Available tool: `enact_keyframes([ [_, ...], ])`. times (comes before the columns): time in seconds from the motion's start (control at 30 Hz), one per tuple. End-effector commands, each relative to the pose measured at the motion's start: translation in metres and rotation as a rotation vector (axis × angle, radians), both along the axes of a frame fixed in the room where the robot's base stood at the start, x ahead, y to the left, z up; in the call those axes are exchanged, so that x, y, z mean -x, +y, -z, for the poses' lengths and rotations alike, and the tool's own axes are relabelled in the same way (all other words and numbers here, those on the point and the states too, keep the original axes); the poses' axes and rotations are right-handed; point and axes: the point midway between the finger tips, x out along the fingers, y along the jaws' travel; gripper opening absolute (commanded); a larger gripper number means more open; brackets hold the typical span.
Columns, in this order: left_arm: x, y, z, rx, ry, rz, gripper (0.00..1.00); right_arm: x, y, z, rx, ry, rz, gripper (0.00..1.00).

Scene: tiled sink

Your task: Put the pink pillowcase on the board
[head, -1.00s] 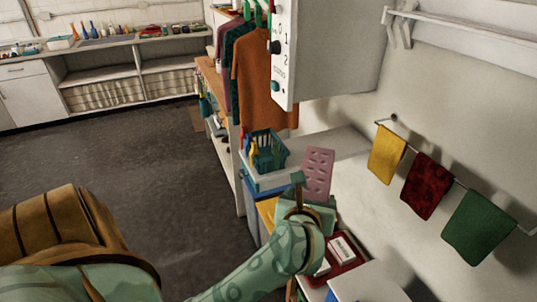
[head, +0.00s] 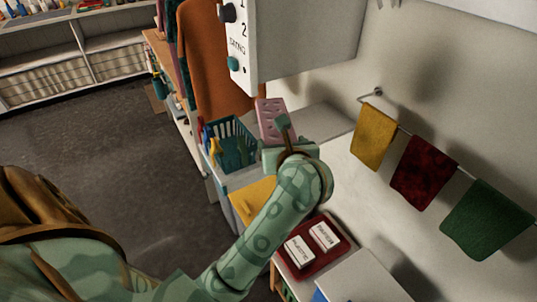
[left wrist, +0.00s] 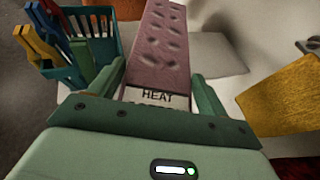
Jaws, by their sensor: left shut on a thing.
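My left gripper (head: 281,137) is shut on a stiff-looking pink slab (head: 270,116) with rows of dimples. In the left wrist view the pink slab (left wrist: 163,45) stands out beyond the two green fingers, and a white label reading HEAT shows at its near end. I cannot tell whether this slab is the pink pillowcase; no other pink cloth is clearly seen there. A flat grey panel (head: 325,121) lies behind the gripper, by the wall; I cannot tell whether it is the board. My right gripper is not in view.
A white control box (head: 300,45) hangs above. Yellow, red and green towels (head: 424,172) hang on the right wall. A red tray (head: 316,250) with two labelled boxes lies nearer.

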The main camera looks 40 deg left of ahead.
Motion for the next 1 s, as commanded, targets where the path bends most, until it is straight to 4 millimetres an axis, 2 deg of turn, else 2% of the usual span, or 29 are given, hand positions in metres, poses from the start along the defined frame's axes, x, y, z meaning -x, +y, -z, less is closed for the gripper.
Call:
enact_keyframes([
  [0.03, -0.001, 0.0, 0.022, -0.001, 0.004, 0.001, 0.52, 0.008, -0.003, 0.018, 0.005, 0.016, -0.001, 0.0],
  [0.17, 0.0, 0.0, 0.038, -0.002, 0.003, 0.0, 0.52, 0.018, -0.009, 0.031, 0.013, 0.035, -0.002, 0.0],
  [0.27, 0.0, 0.0, 0.048, -0.001, 0.002, 0.0, 0.52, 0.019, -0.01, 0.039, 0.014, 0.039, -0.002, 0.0],
  [0.4, 0.0, 0.0, 0.071, 0.0, 0.003, 0.0, 0.52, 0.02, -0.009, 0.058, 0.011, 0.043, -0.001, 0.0],
  [0.67, 0.0, 0.0, 0.068, 0.0, -0.001, 0.0, 0.52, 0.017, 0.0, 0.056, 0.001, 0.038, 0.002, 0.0],
  [0.8, 0.0, 0.0, 0.073, 0.0, 0.0, 0.0, 0.52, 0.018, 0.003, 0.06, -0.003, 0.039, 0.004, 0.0],
  [0.83, 0.0, 0.0, 0.074, 0.001, 0.001, 0.0, 0.8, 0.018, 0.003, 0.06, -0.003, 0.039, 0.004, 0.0],
  [0.9, 0.0, 0.0, 0.072, 0.001, 0.0, 0.0, 0.99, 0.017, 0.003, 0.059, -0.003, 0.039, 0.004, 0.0],
  [1.0, 0.0, 0.0, 0.072, 0.001, 0.0, 0.0, 0.99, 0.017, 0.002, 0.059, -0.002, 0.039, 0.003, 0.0],
])
